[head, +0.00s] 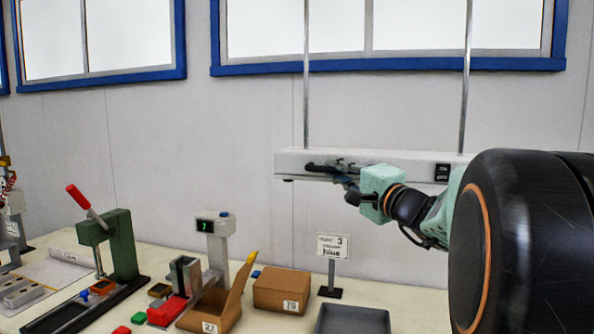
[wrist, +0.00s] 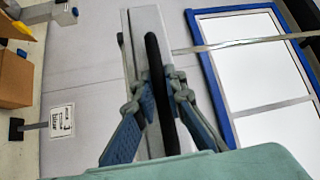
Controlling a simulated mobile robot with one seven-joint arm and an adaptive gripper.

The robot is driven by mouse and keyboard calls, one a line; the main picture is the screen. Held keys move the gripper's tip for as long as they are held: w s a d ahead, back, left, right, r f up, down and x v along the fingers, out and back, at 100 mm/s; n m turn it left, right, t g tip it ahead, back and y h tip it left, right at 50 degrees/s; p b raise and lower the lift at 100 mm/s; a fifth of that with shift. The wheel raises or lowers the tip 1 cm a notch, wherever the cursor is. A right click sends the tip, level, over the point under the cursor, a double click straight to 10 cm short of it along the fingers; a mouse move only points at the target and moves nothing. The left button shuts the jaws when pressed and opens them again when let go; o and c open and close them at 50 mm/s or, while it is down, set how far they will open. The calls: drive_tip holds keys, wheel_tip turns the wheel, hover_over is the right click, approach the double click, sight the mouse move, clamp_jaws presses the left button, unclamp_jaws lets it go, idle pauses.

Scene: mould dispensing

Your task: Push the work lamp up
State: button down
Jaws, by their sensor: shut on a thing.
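The work lamp (head: 400,165) is a long white bar that hangs level on two thin vertical rods in front of the wall. A black handle (head: 325,168) runs along its front at the left end. My gripper (head: 345,178) reaches in from the right and is at this handle. In the wrist view the white lamp body (wrist: 146,22) stands behind the black handle (wrist: 160,70), and the fingers of my gripper (wrist: 160,97) close on the handle from both sides. My arm hides the right end of the lamp in the head view.
Below on the bench are a green press (head: 122,245), a post with a small display (head: 217,240), cardboard boxes (head: 281,290), a sign on a stand (head: 332,246) and a grey tray (head: 352,320). Above the lamp are the rods and a blue-framed window (head: 400,66).

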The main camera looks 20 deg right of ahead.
wheel_tip(320, 180, up, 15)
drive_tip(key=p, duration=0.3)
drive_tip(key=shift+s, duration=0.1)
drive_tip(key=c, duration=2)
unclamp_jaws()
drive_tip(key=shift+o, duration=0.2)
drive_tip(key=shift+f, duration=0.15)
